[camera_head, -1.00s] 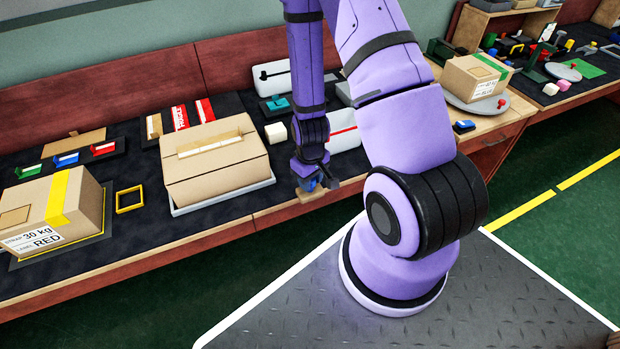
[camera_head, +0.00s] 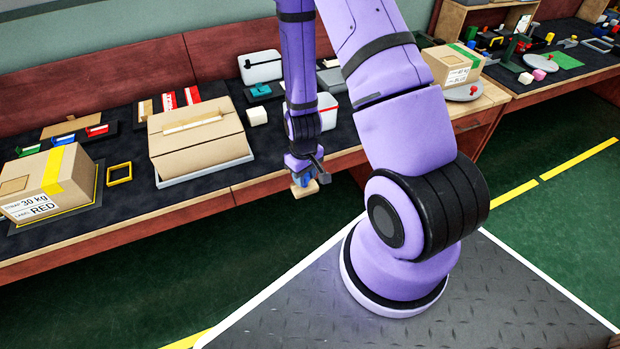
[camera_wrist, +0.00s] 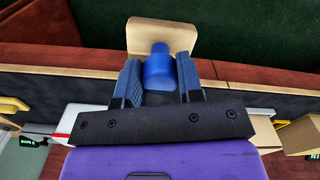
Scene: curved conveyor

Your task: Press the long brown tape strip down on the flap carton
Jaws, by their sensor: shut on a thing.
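The flap carton (camera_head: 200,150) is a brown box on a pale tray on the dark bench top. A long pale tan strip (camera_head: 193,125) lies across its top; whether its ends are stuck down is too small to tell. My gripper (camera_wrist: 159,76) is shut on the blue handle (camera_wrist: 158,68) of a light wooden block (camera_wrist: 160,34). In the head view my gripper (camera_head: 304,172) hangs right of the carton and apart from it, by the bench's front edge, with the block (camera_head: 305,189) below it.
A yellow-strapped carton (camera_head: 50,182) and a small yellow frame (camera_head: 119,173) stand left of the flap carton. A white block (camera_head: 257,116) and a red-trimmed white bin (camera_head: 327,110) are to its right. Another carton (camera_head: 452,65) sits farther right.

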